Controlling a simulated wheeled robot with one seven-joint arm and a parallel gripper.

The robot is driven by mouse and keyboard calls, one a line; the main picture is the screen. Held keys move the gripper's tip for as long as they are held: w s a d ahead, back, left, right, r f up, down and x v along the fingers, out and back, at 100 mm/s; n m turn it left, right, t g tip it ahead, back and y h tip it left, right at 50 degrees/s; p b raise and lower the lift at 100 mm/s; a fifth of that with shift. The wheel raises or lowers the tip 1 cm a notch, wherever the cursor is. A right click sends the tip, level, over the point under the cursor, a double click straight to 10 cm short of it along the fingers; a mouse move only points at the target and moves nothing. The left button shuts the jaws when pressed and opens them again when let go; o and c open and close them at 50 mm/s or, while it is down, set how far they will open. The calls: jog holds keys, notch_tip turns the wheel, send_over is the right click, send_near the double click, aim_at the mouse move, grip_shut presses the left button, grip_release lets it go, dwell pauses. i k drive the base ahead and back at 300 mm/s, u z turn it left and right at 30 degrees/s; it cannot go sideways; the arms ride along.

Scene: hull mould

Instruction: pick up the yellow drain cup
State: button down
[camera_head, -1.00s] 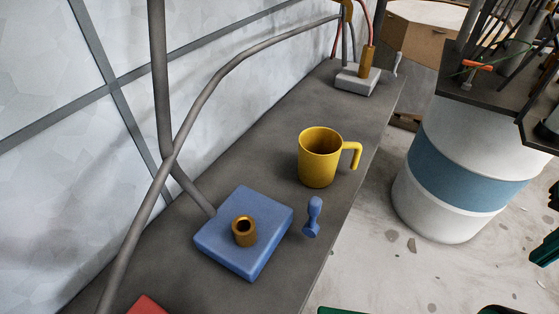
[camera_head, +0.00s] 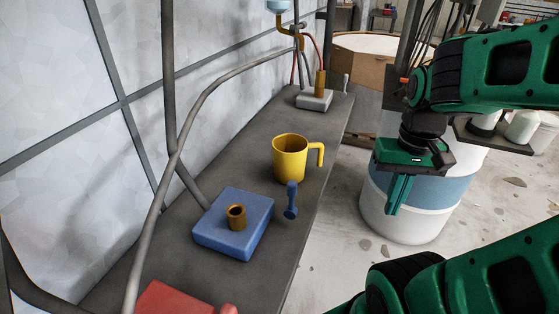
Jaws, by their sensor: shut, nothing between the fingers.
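The yellow drain cup (camera_head: 289,160) stands upright on the grey bench (camera_head: 250,283), with its handle pointing right. My green gripper (camera_head: 394,210) hangs in the air to the right of the cup, past the bench edge and in front of the blue and white drum. Its fingers point down and are shut with nothing between them. The gripper is clearly apart from the cup.
A blue block (camera_head: 240,240) with a brass fitting and a blue lever (camera_head: 291,200) sits nearer than the cup. A red block (camera_head: 175,300) lies nearest; a grey block (camera_head: 314,100) stands behind. Grey pipes run along the left wall. The drum (camera_head: 385,222) stands right.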

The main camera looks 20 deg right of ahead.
aim_at(289, 151)
jog(key=u, duration=0.35)
jog(key=k, duration=1.55)
jog(key=z, duration=0.6)
jog(key=i, duration=1)
jog(key=u, duration=0.05)
